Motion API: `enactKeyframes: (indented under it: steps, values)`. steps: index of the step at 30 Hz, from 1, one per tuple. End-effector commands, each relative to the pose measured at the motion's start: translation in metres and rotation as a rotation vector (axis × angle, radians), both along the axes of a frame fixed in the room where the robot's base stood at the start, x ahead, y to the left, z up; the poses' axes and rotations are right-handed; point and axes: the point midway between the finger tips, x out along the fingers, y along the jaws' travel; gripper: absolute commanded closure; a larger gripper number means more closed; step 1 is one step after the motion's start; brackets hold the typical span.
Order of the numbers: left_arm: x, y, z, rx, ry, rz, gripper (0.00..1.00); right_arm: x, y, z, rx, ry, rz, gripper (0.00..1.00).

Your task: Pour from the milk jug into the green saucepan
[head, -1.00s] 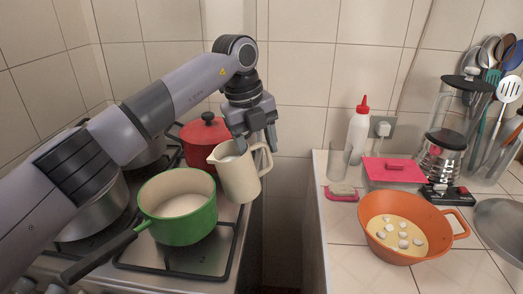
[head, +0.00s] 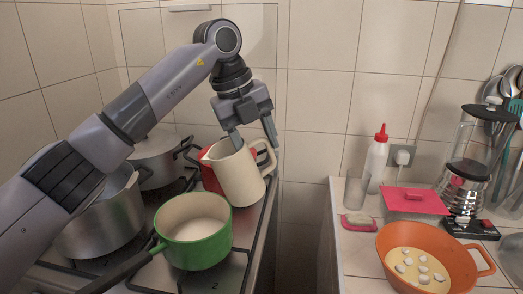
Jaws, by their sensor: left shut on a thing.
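The cream milk jug (head: 240,178) is in my left gripper (head: 253,137), whose fingers come down from above at its rim and handle side. The jug leans slightly left, with its spout facing left. It is above and behind the right side of the green saucepan (head: 206,252), apart from it. The saucepan stands on the stove with its dark handle toward the front left. A pale, whitish content shows inside it. No stream shows between jug and saucepan. The jug's content is hidden. My right gripper is not in view.
A red pot (head: 207,177) stands behind the jug, partly hidden. Steel pots (head: 108,222) crowd the left of the stove. Across a gap, the right counter (head: 357,262) holds an orange colander-like bowl (head: 468,262), a red-capped bottle (head: 376,165) and a coffee maker (head: 466,180).

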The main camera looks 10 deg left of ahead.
Motion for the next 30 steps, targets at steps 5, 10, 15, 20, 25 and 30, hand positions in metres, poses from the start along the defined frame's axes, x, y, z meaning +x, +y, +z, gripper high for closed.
enactKeyframes:
  steps: [5,10,15,20,25,30]
  values:
    - [-0.004,0.007,0.016,-0.021,-0.017,0.001,0.9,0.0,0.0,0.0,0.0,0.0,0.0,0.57]
    - [-0.006,0.01,0.006,-0.128,-0.08,-0.001,0.9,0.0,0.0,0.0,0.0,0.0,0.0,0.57]
    - [-0.008,0.013,-0.006,-0.222,-0.139,0.001,0.9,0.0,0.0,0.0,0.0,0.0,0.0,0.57]
    - [-0.01,0.017,-0.015,-0.311,-0.194,0.002,0.9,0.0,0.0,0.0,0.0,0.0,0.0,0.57]
    - [-0.009,0.015,-0.012,-0.302,-0.192,0.0,0.9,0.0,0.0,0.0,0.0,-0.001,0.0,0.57]
    - [-0.009,0.015,-0.012,-0.301,-0.19,0.0,0.9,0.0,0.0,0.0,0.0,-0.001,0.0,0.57]
